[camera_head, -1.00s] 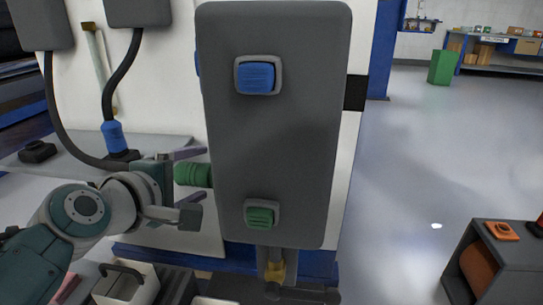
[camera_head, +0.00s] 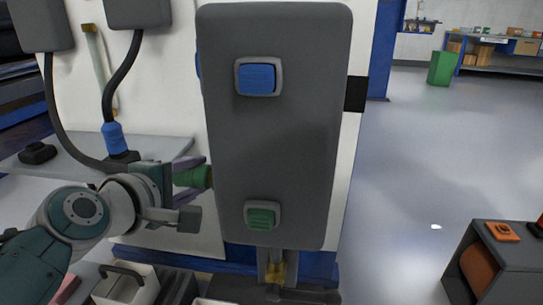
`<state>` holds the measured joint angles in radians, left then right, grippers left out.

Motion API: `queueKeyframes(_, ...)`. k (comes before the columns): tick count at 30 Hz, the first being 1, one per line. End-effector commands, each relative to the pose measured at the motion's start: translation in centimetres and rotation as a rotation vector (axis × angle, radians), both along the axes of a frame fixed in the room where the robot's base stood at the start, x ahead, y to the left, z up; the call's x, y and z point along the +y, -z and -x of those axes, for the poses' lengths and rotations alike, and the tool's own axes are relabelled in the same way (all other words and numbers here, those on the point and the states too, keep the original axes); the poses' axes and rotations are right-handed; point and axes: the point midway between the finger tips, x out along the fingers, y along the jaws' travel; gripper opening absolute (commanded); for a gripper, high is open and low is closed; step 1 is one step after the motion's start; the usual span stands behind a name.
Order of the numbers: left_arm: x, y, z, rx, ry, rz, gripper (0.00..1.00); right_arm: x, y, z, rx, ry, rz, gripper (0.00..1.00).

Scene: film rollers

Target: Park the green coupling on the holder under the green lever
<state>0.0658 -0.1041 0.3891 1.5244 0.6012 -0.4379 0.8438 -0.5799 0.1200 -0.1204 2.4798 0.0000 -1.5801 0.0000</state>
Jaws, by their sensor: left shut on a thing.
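The green coupling (camera_head: 201,178) is at the left edge of the tall grey panel box (camera_head: 280,140). My left gripper (camera_head: 190,178) comes in from the left and is shut on the coupling, a finger above and below it. The coupling's right end meets the box edge; whether it is joined there I cannot tell. A green square part in a grey frame (camera_head: 262,216), which may be the green lever, is low on the box front. I cannot make out a holder under it for certain. My right gripper is not in view.
A blue coupling (camera_head: 113,137) with a black hose stands on the grey ledge left. A blue square part (camera_head: 257,79) is high on the box. A yellow fitting (camera_head: 276,272) is below the box. A white handled bin (camera_head: 125,284) is bottom left.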

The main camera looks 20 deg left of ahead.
Motion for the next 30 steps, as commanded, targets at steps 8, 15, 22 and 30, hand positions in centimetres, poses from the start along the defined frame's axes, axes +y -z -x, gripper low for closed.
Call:
queueKeyframes(8, 0.6, 0.0, 0.1, -0.001, 0.001, 0.002, 0.00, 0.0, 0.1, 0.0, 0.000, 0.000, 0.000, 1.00)
queueKeyframes(15, 1.4, 0.0, 0.3, -0.002, 0.000, 0.000, 0.00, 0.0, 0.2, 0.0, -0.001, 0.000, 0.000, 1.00)
queueKeyframes(22, 2.2, 0.0, 0.5, -0.002, 0.000, 0.000, 0.00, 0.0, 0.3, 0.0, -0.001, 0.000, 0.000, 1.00)
queueKeyframes(30, 3.1, 0.0, 0.7, -0.001, 0.000, 0.000, 0.00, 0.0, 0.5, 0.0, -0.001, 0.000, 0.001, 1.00)
